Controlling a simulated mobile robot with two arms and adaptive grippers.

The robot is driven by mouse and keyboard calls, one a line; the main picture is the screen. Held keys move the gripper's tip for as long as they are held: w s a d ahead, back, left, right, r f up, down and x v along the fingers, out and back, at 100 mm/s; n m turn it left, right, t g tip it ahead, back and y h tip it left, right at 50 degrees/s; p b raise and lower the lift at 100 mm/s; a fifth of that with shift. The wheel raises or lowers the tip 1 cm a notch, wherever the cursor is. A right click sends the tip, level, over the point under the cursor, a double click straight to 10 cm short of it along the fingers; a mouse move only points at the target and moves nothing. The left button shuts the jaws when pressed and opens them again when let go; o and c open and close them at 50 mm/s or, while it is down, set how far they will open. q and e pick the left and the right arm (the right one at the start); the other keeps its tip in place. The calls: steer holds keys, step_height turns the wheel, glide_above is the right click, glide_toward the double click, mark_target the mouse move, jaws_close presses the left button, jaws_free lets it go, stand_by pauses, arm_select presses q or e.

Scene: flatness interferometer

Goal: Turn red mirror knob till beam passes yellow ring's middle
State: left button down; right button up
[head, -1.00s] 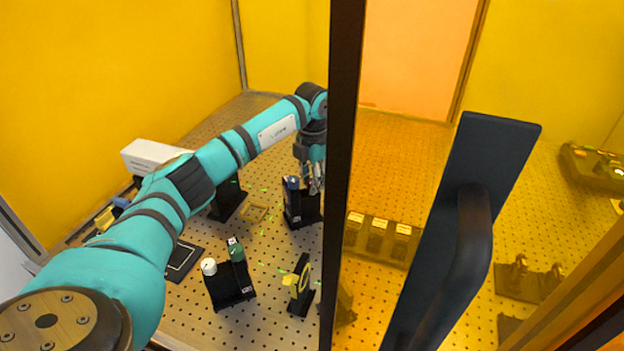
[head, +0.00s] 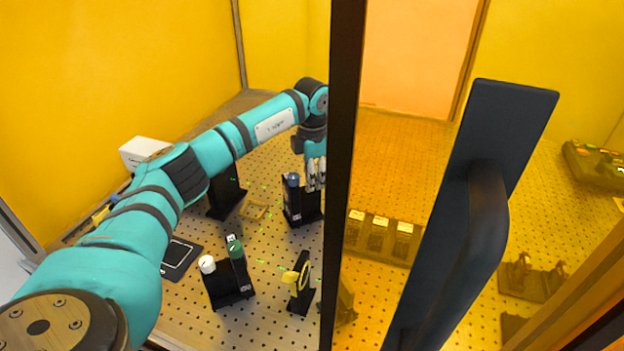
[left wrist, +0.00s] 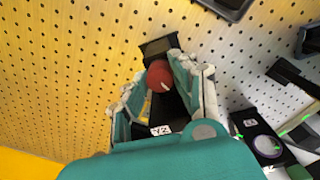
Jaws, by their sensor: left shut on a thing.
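In the left wrist view the red mirror knob (left wrist: 159,76) sits between the fingers of my left gripper (left wrist: 156,66), which is shut on it. The knob has a pale mark and stands on a black mount with a white label. In the head view my left gripper (head: 316,175) is at a black mount with a blue knob (head: 293,180); the red knob cannot be made out there. Small green beam flecks (head: 262,263) show on the board. Whether the beam crosses the ring's middle cannot be told.
A mount with a green knob (head: 236,249) and a white knob (head: 207,264) stands left of the ring. An amber panel with a black frame edge (head: 345,180) and a large dark handle (head: 500,125) block the right side. The perforated board (head: 270,305) has bare patches.

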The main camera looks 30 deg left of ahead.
arm_select(q)
steer(key=shift+m, duration=1.1)
steer(key=c, duration=1)
jaws_free()
steer(key=shift+c, duration=0.2)
steer(key=shift+r, duration=0.1)
step_height(320, 180, up, 12)
steer(key=shift+d, duration=0.1)
step_height(320, 180, up, 11)
steer(key=p, duration=1)
